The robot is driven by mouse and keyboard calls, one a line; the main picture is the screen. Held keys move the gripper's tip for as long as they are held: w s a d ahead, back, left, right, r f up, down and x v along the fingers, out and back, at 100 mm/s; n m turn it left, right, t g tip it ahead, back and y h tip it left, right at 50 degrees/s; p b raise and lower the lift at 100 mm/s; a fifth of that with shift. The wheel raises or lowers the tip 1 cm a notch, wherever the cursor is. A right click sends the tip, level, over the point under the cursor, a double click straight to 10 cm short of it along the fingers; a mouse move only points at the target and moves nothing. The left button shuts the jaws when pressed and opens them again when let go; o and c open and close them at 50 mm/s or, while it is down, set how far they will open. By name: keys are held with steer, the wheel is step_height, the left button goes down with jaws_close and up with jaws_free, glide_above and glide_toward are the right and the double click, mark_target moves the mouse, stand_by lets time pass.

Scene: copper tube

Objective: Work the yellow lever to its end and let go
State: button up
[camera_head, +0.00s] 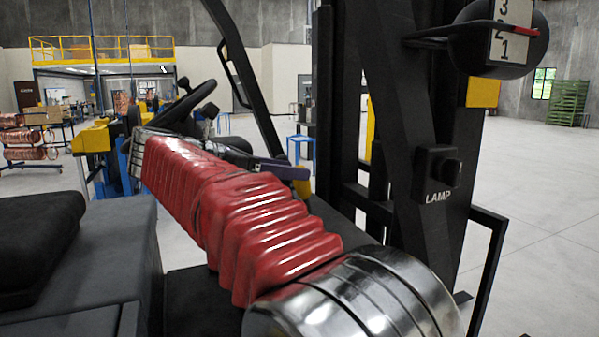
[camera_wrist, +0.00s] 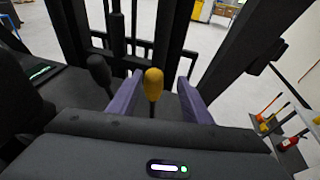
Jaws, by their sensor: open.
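The yellow lever (camera_wrist: 153,84) has a rounded yellow knob on a dark stem and stands in the middle of the wrist view. My gripper (camera_wrist: 159,78) is open, with one purple finger on each side of the knob. Gaps show between the knob and both fingers, so I see no contact. The lower part of the stem is partly hidden behind my gripper's body. In the head view my gripper (camera_head: 270,169) shows small beyond my red-sleeved arm, and I cannot make out the lever clearly there.
A black-knobbed lever (camera_wrist: 99,70) stands just left of my left finger. Dark mast posts (camera_wrist: 73,28) rise beyond the levers. In the head view a steering wheel (camera_head: 187,102) and a lamp switch box (camera_head: 438,168) on a dark post flank the arm. Open floor lies at right.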

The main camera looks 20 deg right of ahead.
steer(key=shift+a, duration=0.1)
stand_by(0.6)
steer(key=s+a+f+m+t+y, duration=0.1)
steer(key=a+f+m+y, duration=0.2)
steer(key=f, duration=0.6)
steer(key=s+a+f+m+y, duration=0.15)
steer(key=f+m+y, duration=0.25)
steer(key=f, duration=0.5)
steer(key=s+a+f+m+t+y, duration=0.1)
steer(key=s+f+m+y, duration=0.3)
steer(key=s, duration=0.8)
steer(key=s+a+f+m+y, duration=0.2)
steer(key=s+f+m, duration=0.6)
steer(key=s, duration=0.4)
steer(key=shift+s+a+f+m+t+y, duration=0.15)
steer(key=shift+s+f+m+t+y, duration=0.2)
steer(key=shift+m+y, duration=0.4)
steer(key=shift+r, duration=0.1)
steer(key=shift+c, duration=0.2)
